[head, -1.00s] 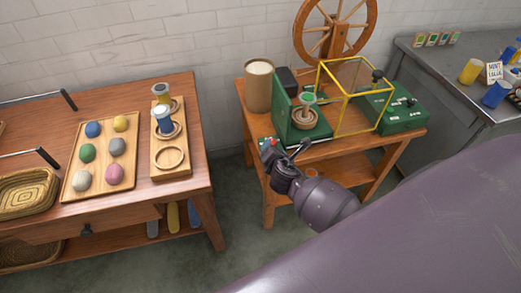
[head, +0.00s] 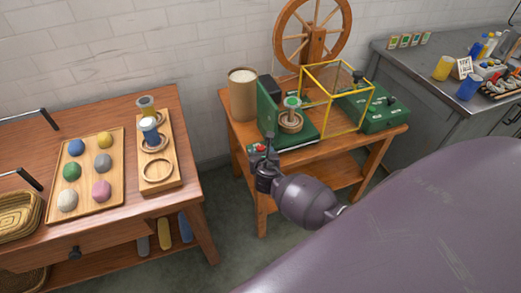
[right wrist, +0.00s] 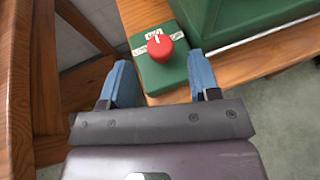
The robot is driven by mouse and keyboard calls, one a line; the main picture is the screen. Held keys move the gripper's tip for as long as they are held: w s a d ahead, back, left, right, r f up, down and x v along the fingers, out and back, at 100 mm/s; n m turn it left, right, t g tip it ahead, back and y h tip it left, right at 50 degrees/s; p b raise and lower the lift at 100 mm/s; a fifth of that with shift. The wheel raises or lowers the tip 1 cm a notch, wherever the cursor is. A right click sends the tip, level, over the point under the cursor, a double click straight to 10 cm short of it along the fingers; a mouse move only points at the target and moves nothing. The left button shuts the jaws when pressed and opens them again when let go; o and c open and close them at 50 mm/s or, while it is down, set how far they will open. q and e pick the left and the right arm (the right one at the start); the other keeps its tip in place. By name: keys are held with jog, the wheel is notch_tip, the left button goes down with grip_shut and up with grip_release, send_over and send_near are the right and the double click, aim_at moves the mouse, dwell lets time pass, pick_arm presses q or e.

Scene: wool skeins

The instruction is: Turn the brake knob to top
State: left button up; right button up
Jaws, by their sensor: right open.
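The brake knob (right wrist: 161,48) is red and round with a white mark on top. It sits on a small green box (right wrist: 160,76), with white labels around it; their lettering is too small to read surely. In the right wrist view, the mark points towards the upper label. In the head view the knob (head: 258,147) shows as a small red spot at the table's front left corner. My right gripper (right wrist: 161,84) is open, its blue fingers apart on either side of the box's near end, with the knob beyond the fingertips. The left gripper is out of view.
A larger green housing (right wrist: 235,18) stands right beside the box. On the same wooden table (head: 232,112) are a spool stand, a yellow wire frame (head: 333,95) and a cream-topped cylinder (head: 243,95). A wooden wheel (head: 312,35) rises behind. Another table with trays stands left.

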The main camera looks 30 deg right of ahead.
aim_at(261, 148)
jog(key=shift+b+x, duration=0.5)
jog(key=shift+x, duration=1.75)
jog(key=c, duration=0.9)
